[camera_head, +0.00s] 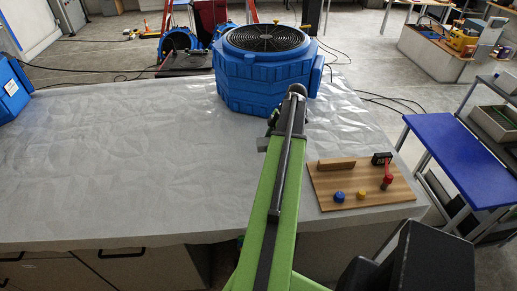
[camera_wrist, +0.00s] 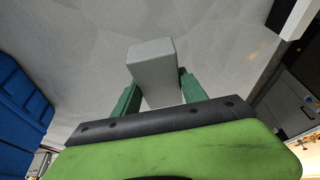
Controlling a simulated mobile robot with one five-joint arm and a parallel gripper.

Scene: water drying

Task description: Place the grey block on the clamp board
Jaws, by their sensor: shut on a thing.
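The grey block (camera_wrist: 152,62) is held between the green fingers of my gripper (camera_wrist: 159,92), in the wrist view. It sticks out past the fingertips, over the grey covered table. In the head view my arm hides most of the gripper; a small grey shape to the left of the arm's end may be the block. The clamp board (camera_head: 325,199) is a flat wooden board on the table, right of my arm.
A large blue fan unit (camera_head: 262,84) stands at the table's back, beyond my arm. The grey sheeted table (camera_head: 110,160) is clear on the left. A blue bench (camera_head: 457,160) stands beyond its right edge. Another blue object (camera_head: 10,88) is at the far left.

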